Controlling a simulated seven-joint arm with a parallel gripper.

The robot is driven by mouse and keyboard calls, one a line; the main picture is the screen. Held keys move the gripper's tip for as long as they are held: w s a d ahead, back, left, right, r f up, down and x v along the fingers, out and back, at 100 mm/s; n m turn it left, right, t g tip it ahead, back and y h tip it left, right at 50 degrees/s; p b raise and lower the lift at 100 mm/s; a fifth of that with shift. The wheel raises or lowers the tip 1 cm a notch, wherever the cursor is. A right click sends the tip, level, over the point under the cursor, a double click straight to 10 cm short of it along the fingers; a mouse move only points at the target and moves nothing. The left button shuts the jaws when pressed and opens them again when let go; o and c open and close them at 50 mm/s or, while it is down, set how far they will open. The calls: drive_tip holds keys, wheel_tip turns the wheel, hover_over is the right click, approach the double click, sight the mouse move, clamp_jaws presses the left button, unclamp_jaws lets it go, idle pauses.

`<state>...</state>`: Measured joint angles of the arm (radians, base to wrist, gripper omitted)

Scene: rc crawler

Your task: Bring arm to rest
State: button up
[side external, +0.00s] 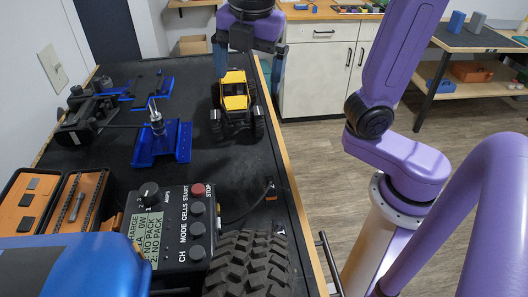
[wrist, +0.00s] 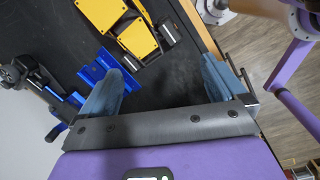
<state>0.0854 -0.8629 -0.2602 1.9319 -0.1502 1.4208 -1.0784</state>
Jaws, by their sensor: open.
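My gripper (side external: 249,52) is at the top middle of the side external view, above the far end of the black bench. Its two blue fingers are spread apart, and the wrist view shows them with only bare bench between them (wrist: 162,90). A yellow and black crawler (side external: 236,103) stands on the bench near its right edge, below and nearer the camera than my gripper. In the wrist view the crawler (wrist: 138,38) lies beyond the fingertips, apart from them. My gripper holds nothing.
The black bench (side external: 212,171) bears a blue stand (side external: 162,143), a charger (side external: 167,222), a large tyre (side external: 250,265) and an orange-trimmed case (side external: 75,203). White cabinets (side external: 318,75) stand beyond. A side table (side external: 480,41) is at the right, with open floor between.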

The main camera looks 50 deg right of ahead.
drive_tip(key=s+d+f+m, duration=0.4)
drive_tip(key=s+f, duration=0.3)
drive_tip(key=s+d+f+m+g+y, duration=0.1)
drive_tip(key=s+d+f+m, duration=0.2)
drive_tip(key=s+f, duration=0.4)
drive_tip(key=shift+s+d+m, duration=0.35)
drive_tip(key=shift+s+m, duration=0.4)
drive_tip(key=shift+m, duration=0.15)
